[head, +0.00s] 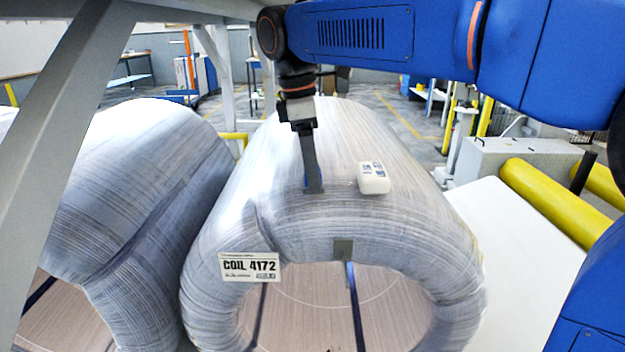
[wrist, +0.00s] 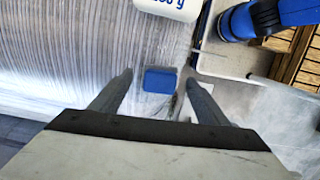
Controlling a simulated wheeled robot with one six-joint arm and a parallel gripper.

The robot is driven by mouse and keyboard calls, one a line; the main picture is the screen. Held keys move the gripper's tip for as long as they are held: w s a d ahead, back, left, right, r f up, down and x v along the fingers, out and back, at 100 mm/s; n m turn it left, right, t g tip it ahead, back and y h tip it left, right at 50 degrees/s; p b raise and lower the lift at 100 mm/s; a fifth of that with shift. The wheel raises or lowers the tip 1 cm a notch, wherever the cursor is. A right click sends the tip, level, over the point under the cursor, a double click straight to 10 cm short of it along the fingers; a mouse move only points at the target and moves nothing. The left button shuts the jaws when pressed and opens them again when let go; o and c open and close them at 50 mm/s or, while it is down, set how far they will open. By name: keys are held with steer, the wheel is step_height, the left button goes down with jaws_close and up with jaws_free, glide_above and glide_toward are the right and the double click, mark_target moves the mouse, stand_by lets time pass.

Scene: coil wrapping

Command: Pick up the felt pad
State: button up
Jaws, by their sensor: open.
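In the wrist view, a small blue rectangular block (wrist: 160,80), which looks like the felt pad, lies on the wrapped surface near the coil's edge. My gripper (wrist: 160,88) is open, with one finger on each side of the block in the picture and a visible gap to each. Whether the fingers are level with it or above it I cannot tell. In the head view, my gripper (head: 313,190) points down at the top of the middle coil (head: 400,215). The blue block cannot be made out there, perhaps behind the fingers.
A white box with blue markings (head: 373,178) sits on the coil just right of my gripper; part shows in the wrist view (wrist: 165,7). Another wrapped coil (head: 130,190) stands left.

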steer(key=shift+d+f, duration=0.1)
steer(key=shift+f, duration=0.55)
steer(key=c, duration=1.1)
steer(key=shift+c, duration=0.2)
steer(key=shift+r, duration=0.1)
steer(key=shift+r, duration=1.45)
steer(key=shift+s+r, duration=0.15)
steer(key=shift+r, duration=0.15)
steer(key=s, duration=1.7)
steer(key=shift+s+a, duration=0.3)
steer(key=shift+s, duration=0.05)
steer(key=shift+f, duration=0.1)
